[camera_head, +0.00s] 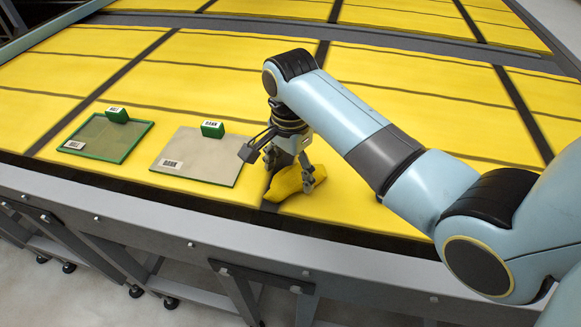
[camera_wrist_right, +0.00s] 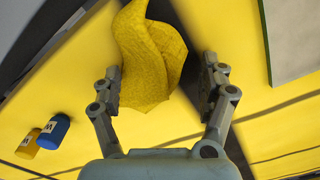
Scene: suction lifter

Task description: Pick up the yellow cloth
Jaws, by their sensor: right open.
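The yellow cloth (camera_head: 289,184) lies crumpled on the yellow table surface near its front edge, partly hidden by my right gripper in the head view. It also shows in the right wrist view (camera_wrist_right: 152,55), with its lower part between the two fingers. My right gripper (camera_head: 290,177) points down over the cloth. In the right wrist view my right gripper (camera_wrist_right: 160,85) is open, with one finger on each side of the cloth; the left finger is close beside the cloth's edge. I cannot tell whether it touches. My left gripper is not in view.
A green-framed panel (camera_head: 100,140) and a grey panel (camera_head: 190,165) lie to the left, with green labelled blocks (camera_head: 117,114) (camera_head: 212,129) at their far edges. Blue (camera_wrist_right: 53,131) and yellow (camera_wrist_right: 28,146) labelled objects show in the wrist view. The table's grey front rail (camera_head: 190,244) is close.

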